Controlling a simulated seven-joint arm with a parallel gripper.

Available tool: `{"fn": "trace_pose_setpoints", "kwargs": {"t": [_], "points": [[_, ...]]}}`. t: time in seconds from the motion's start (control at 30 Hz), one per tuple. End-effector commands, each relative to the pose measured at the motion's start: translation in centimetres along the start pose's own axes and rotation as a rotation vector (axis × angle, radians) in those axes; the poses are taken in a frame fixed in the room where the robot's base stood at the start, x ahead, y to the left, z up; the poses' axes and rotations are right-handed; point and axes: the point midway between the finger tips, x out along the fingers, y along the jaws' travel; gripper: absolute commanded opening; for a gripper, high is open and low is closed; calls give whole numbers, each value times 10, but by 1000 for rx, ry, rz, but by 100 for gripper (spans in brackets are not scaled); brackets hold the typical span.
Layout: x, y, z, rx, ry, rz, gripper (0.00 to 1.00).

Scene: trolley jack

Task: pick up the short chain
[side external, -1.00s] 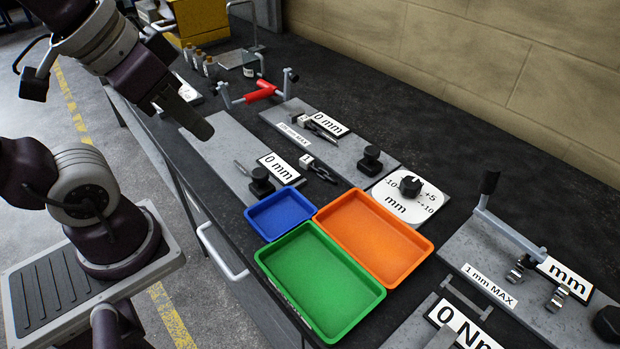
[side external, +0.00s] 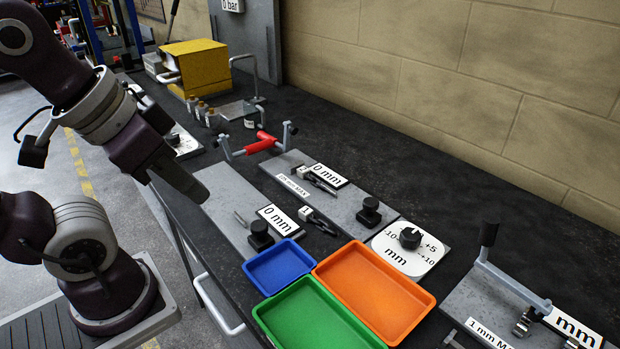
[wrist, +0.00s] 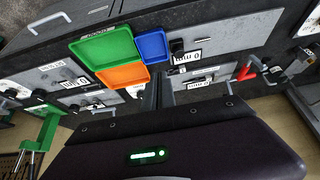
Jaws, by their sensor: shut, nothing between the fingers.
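Two small dark chains lie on the grey plates on the bench in the side view. One chain (side external: 321,222) lies next to the near 0 mm label, with a light block at its left end. The other chain (side external: 321,183) lies next to the far 0 mm label, also by a light block. I cannot tell for sure which is the short one. My gripper (side external: 201,192) is shut and empty, pointing down and right by the near plate's left edge (side external: 222,185), left of and apart from both chains. In the wrist view the chains are too small to make out.
Blue (side external: 278,267), green (side external: 308,320) and orange (side external: 375,295) trays sit at the front. Black knobs (side external: 260,236) (side external: 369,211) rise from the plates. A clamp with a red handle (side external: 262,143) stands behind. A white dial plate (side external: 410,248) lies to the right.

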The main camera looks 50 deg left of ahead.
Motion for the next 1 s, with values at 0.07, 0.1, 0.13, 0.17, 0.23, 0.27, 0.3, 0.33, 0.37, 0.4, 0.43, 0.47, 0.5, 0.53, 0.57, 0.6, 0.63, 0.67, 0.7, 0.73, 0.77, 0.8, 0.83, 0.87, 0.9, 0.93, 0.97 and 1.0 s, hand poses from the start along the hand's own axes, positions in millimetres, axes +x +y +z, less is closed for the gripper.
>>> {"fn": "trace_pose_setpoints", "kwargs": {"t": [0.07,0.1,0.13,0.17,0.23,0.27,0.3,0.33,0.37,0.4,0.43,0.47,0.5,0.53,0.57,0.6,0.63,0.67,0.7,0.73,0.77,0.8,0.83,0.87,0.9,0.93,0.97,1.0], "points": [[0,0,0,0,0,0,0],[0,0,0,0,0,0,0],[0,0,0,0,0,0,0],[0,0,0,0,0,0,0],[0,0,0,0,0,0,0],[0,0,0,0,0,0,0],[0,0,0,0,0,0,0],[0,0,0,0,0,0,0],[0,0,0,0,0,0,0],[0,0,0,0,0,0,0],[0,0,0,0,0,0,0],[0,0,0,0,0,0,0],[0,0,0,0,0,0,4],[0,0,0,0,0,0,10],[0,0,0,0,0,0,16],[0,0,0,0,0,0,24],[0,0,0,0,0,0,29],[0,0,0,0,0,0,35],[0,0,0,0,0,0,40],[0,0,0,0,0,0,40],[0,0,0,0,0,0,40],[0,0,0,0,0,0,40],[0,0,0,0,0,0,40],[0,0,0,0,0,0,40],[0,0,0,0,0,0,40],[0,0,0,0,0,0,40],[0,0,0,2,0,0,40],[0,0,-4,13,-4,-1,40]]}}
